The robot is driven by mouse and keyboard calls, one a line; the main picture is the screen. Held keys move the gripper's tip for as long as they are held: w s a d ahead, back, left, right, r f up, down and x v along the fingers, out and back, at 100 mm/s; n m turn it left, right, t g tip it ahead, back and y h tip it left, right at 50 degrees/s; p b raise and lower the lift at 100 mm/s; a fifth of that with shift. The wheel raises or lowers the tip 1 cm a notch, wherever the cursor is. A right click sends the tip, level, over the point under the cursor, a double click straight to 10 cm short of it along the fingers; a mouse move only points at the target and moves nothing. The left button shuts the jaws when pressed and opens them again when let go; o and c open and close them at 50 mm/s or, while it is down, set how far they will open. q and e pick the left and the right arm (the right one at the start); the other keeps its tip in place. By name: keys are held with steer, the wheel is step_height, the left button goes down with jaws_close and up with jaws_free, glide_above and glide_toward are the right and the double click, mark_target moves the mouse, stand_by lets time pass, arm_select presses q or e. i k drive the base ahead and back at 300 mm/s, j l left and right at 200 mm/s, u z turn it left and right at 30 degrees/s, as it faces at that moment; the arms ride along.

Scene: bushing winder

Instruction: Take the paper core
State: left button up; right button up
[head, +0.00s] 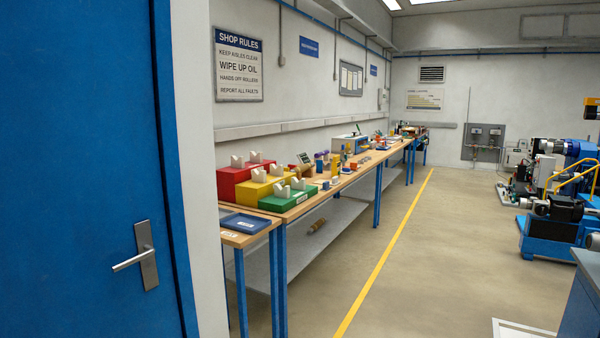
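Another tan cylinder (302,171) sits on the bench top behind the coloured blocks. I cannot tell at this distance which of them is the paper core. Red (232,184), yellow (249,193) and green (274,204) stepped blocks with pale V-shaped supports stand at the bench's near end. Neither of my grippers is in view.
A blue door (80,100) with a lever handle (135,260) fills the left. A blue tray (245,223) lies on the near small table. A yellow line (385,255) runs along the open floor beside the bench. Blue machinery (555,228) stands at the right.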

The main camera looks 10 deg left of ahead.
mark_target(301, 168)
steer(key=i+z, duration=0.35)
steer(key=i, duration=4.05)
steer(key=i+l+u, duration=0.15)
steer(key=i, duration=0.5)
steer(key=i+l, duration=0.15)
steer(key=i, duration=0.5)
